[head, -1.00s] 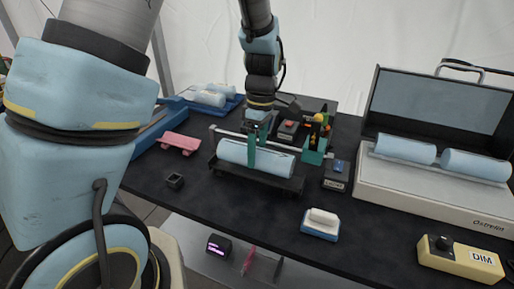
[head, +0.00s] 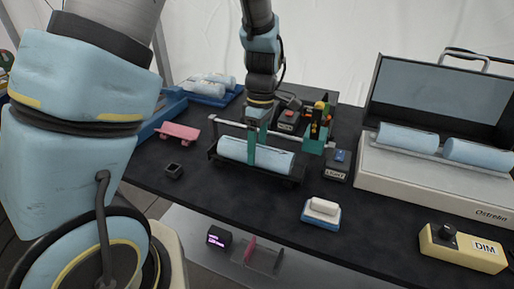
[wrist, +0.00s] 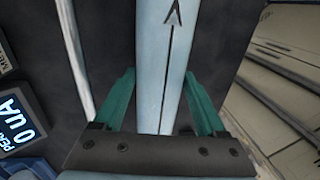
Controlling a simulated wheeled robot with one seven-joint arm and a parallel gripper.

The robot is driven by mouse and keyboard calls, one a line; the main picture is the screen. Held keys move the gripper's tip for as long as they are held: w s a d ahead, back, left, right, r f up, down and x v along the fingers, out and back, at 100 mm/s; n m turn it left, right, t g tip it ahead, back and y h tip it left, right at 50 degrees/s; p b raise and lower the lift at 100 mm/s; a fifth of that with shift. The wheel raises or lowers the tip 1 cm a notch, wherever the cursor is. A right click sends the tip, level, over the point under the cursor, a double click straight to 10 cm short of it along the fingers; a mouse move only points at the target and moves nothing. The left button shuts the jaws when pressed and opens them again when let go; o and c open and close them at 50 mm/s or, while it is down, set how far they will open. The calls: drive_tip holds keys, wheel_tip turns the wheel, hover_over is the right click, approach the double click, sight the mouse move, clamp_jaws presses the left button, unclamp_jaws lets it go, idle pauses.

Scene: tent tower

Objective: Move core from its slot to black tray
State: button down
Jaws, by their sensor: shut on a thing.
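The core, a light blue cylinder (head: 228,150), lies lengthwise in or just above the black tray (head: 272,179) near the middle of the table in the head view. I cannot tell whether it touches the tray floor. My gripper (head: 252,158) points down with its green fingers shut around the core's middle. In the wrist view the core (wrist: 160,60), marked with a dark arrow, runs between the two green fingers (wrist: 158,105). The fingers hide part of the core.
An open case (head: 430,196) with two similar cylinders stands at right. A green tool holder (head: 313,147) and a LIGHT box (head: 337,166) are close right of the tray. The dark table front is partly clear.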

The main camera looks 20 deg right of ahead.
drive_tip(key=shift+f, duration=0.2)
idle(0.4)
unclamp_jaws()
drive_tip(key=shift+f, duration=0.1)
drive_tip(key=r, duration=0.3)
drive_tip(key=w+r+b, duration=0.1)
drive_tip(key=r, duration=0.3)
drive_tip(key=d+r+b, duration=0.1)
drive_tip(key=r, duration=0.2)
drive_tip(key=shift+w+d+r, duration=0.1)
drive_tip(key=shift+w+r, duration=0.05)
drive_tip(key=shift+r, duration=0.25)
drive_tip(key=a+f+m+t, duration=0.1)
drive_tip(key=a+m, duration=0.4)
drive_tip(key=a, duration=0.8)
drive_tip(key=a+f+m+t+h, duration=0.1)
drive_tip(key=a+m, duration=0.4)
drive_tip(key=a, duration=0.9)
drive_tip(key=shift+f+m+t, duration=0.3)
drive_tip(key=shift+f+t, duration=0.2)
drive_tip(key=shift+f, duration=0.4)
